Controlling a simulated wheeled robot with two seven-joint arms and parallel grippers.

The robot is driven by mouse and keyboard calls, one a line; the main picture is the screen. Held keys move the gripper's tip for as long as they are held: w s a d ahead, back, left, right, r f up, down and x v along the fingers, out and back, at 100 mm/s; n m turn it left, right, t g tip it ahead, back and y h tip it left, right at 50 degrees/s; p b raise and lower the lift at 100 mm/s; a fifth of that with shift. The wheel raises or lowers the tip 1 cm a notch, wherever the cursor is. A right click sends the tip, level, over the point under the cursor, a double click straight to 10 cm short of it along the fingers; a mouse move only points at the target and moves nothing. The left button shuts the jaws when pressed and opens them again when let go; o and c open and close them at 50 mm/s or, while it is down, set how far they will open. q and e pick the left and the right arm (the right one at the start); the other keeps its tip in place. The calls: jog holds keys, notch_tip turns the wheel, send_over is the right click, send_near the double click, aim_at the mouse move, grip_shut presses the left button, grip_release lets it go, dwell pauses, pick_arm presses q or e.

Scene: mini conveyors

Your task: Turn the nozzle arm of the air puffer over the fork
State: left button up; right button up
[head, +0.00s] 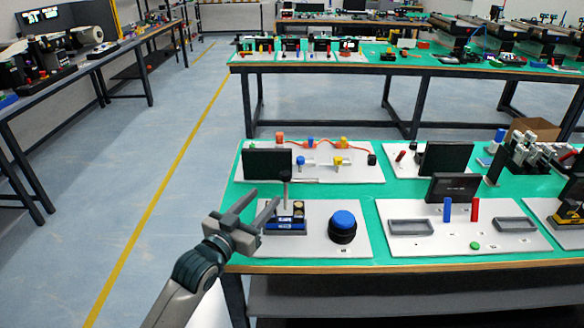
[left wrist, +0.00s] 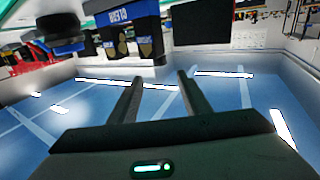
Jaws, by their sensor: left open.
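My left gripper (head: 265,197) is open at the left edge of the front left board (head: 312,249), next to a low blue device (head: 285,225). Nothing shows between its fingers, also in the left wrist view (left wrist: 160,80). A white pipe piece with blue and yellow parts (head: 322,162) lies on the board behind. I cannot tell for certain which part is the air puffer, its nozzle arm or the fork. My right gripper is out of view.
A big blue button on a black base (head: 342,224) stands right of the blue device. A dark panel (head: 267,163) stands on the back left board. A board with trays and blue and red pegs (head: 447,240) lies to the right. Open floor (head: 130,150) is at left.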

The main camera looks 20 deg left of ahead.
aim_at(288, 172)
pick_arm(q)
jog(key=w, duration=0.3)
jog(key=w+d+p, duration=0.1)
jog(key=w, duration=0.5)
jog(key=shift+d+r, duration=0.1)
jog(key=shift+d, duration=0.25)
jog(key=w+d+p, duration=0.1)
jog(key=w, duration=0.6)
jog(key=shift+w+d, duration=0.25)
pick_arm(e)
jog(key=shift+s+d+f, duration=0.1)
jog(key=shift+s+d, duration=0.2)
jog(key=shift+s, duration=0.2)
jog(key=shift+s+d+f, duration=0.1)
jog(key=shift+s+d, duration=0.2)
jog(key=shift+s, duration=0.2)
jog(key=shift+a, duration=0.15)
pick_arm(q)
grip_shut()
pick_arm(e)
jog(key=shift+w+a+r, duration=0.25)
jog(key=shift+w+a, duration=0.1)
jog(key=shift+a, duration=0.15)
